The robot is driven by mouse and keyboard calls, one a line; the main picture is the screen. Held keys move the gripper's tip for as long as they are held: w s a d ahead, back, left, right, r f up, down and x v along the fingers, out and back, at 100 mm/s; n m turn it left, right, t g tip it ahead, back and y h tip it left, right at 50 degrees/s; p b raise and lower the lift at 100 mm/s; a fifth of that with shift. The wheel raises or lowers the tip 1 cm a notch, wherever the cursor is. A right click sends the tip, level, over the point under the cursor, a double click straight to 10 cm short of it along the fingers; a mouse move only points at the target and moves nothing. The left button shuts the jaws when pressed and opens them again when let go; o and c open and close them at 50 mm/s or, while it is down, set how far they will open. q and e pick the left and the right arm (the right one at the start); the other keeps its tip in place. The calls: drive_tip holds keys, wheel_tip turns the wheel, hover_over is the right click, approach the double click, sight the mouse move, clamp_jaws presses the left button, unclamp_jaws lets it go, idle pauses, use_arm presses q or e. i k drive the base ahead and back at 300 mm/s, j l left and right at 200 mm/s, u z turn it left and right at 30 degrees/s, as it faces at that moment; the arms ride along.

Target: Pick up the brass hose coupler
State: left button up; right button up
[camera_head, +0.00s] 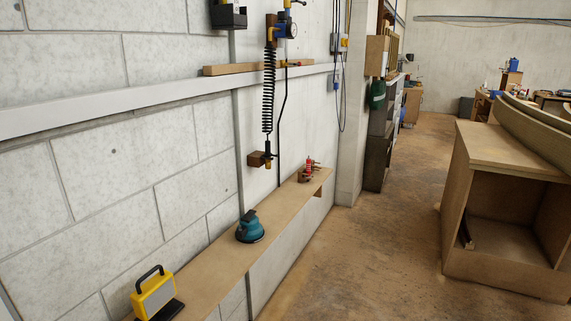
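I cannot make out the brass hose coupler for certain. A black coiled hose (268,90) hangs on the wall, and a small dark fitting with a yellowish end (268,163) is at its bottom, beside a brown wooden block (256,159). A small group of items with a red piece (309,167) stands at the far end of the narrow wooden shelf (215,275); its parts are too small to tell. Neither of my grippers is in view.
On the shelf are a teal sander (250,228) and a yellow work lamp (155,294). A pale ledge (130,108) runs along the block wall above. An open wooden cabinet (505,160) with curved laminated pieces (535,125) stands right. The floor between (375,235) is clear.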

sight(268, 153)
drive_tip(key=i+u, duration=0.25)
drive_tip(key=u, duration=0.2)
drive_tip(key=i+l+u, duration=0.2)
drive_tip(key=u, duration=0.25)
